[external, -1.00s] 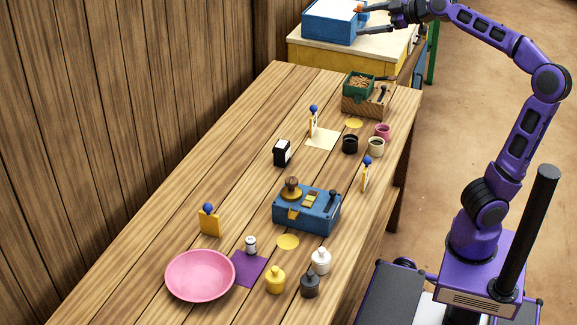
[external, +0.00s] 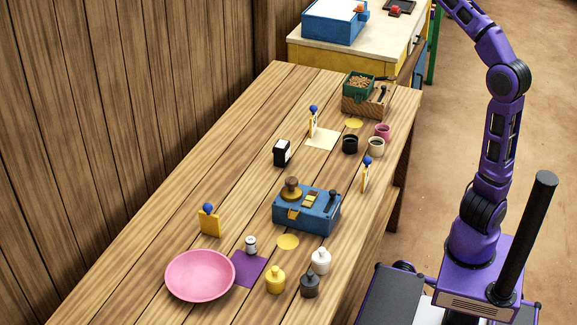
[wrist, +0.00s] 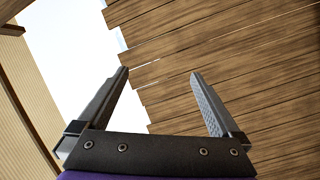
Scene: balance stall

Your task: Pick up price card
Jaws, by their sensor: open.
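The back and right ones show pale faces; I cannot tell which is the price card. My gripper (wrist: 159,73) shows in the wrist view, open with nothing between its fingers. It is out of the external view, past the top edge, well away from the cards. No card shows in the wrist view.
The table (external: 150,215) also holds a blue scale box (external: 318,222), a pink bowl (external: 200,275), several small bottles and cups, and a green box on a wooden block (external: 365,107). A plank wall (external: 110,100) runs along the left. A yellow cabinet (external: 330,66) stands behind.

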